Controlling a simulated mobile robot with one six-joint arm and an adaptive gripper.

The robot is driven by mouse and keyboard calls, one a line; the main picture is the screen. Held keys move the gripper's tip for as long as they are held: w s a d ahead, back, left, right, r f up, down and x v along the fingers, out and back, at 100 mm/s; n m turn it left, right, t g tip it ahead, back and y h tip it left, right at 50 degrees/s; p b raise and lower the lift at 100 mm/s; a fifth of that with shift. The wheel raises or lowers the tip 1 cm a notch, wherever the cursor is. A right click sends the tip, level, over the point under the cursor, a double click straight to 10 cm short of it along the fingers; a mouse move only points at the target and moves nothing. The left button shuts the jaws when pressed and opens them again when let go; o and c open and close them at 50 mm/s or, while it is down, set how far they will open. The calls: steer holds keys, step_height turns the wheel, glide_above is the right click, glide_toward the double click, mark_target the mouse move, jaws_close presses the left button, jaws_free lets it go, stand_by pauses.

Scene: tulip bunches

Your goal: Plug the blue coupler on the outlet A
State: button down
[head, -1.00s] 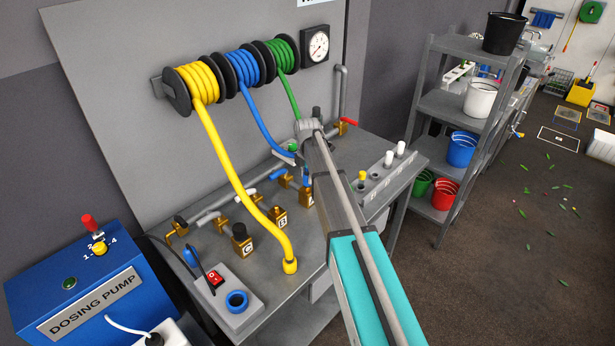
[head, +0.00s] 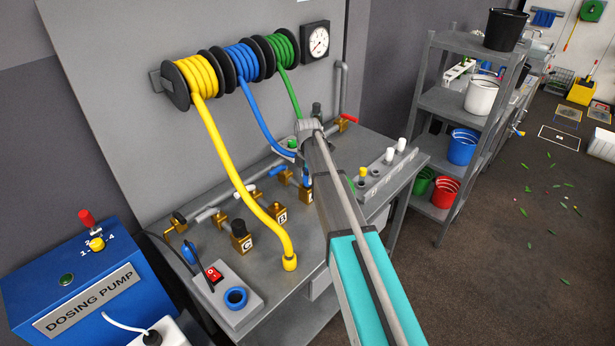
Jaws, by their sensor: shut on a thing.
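The blue hose (head: 255,118) runs down from its reel and passes behind my arm. A small blue piece (head: 306,177), apparently the blue coupler, shows at my arm's left edge, above a brass outlet block (head: 305,195). That block is mostly covered by my arm and its letter cannot be read; it stands right of the block marked B (head: 280,214), in the place of outlet A. My gripper (head: 284,151) is mostly hidden behind my arm, with only a pale grey part showing. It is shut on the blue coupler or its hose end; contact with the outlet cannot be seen.
The yellow hose (head: 230,160) hangs across the bench to its yellow coupler (head: 290,262). The green hose (head: 290,95) goes behind my arm. Block C (head: 241,239) and a switch box with a blue ring (head: 236,298) stand nearer. A rack (head: 385,172) is right of my arm.

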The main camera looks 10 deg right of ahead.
steer(key=shift+f, duration=0.15)
steer(key=shift+c, duration=1)
jaws_free()
steer(key=shift+r+p, duration=2.45)
steer(key=shift+r, duration=0.1)
steer(key=s+m, duration=2.2)
steer(key=s, duration=0.7)
